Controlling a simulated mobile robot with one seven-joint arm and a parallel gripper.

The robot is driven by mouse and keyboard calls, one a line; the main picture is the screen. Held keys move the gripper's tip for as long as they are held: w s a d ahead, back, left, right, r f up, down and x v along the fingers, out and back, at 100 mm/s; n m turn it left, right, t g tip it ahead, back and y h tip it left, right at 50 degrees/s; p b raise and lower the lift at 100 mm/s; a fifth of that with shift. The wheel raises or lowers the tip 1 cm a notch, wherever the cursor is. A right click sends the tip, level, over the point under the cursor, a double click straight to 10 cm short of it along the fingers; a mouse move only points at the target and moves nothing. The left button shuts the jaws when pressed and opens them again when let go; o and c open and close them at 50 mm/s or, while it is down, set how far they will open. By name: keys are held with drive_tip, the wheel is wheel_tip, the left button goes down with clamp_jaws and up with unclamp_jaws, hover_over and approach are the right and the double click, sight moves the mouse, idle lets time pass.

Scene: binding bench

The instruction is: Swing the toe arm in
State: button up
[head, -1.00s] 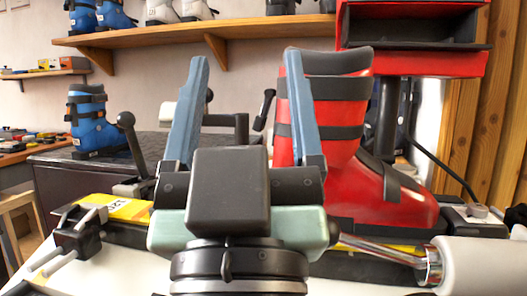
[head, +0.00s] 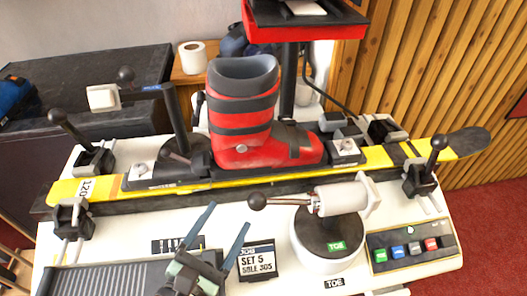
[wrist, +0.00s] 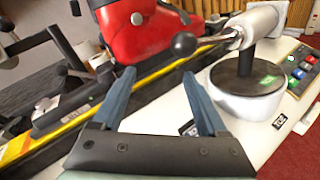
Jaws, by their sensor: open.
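The toe arm (head: 340,200) is a white cylinder on a round base (head: 328,258) marked TOE, right of and in front of the red boot (head: 245,115). Its metal lever points left and ends in a black ball knob (head: 257,201). My gripper (head: 230,214) has two blue fingers, spread open and empty, just left of the knob in the head view. In the wrist view the knob (wrist: 183,43) shows just beyond the right fingertip of my gripper (wrist: 159,73); I cannot tell whether they touch. The toe arm (wrist: 253,22) lies farther right there.
The boot stands on a yellow ski (head: 375,157) held by clamps with black-knobbed levers at both ends. A black post (head: 178,120) with a white-ended arm stands left of the boot. A button panel (head: 412,247) is at the right. A SET 5 card (head: 257,260) lies in front.

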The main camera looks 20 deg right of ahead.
drive_tip(key=s+r+n+h+p, duration=0.2)
drive_tip(key=s+n+p, duration=0.2)
drive_tip(key=s+n, duration=0.15)
drive_tip(key=x, duration=1.3)
drive_tip(key=shift+w+a+f, duration=0.25)
drive_tip(key=shift+w+f, duration=0.05)
drive_tip(key=shift+f, duration=0.05)
drive_tip(key=c, duration=1.1)
clamp_jaws()
drive_tip(key=shift+a, duration=0.1)
drive_tip(key=shift+f+y, duration=0.15)
drive_tip(key=shift+y, duration=0.15)
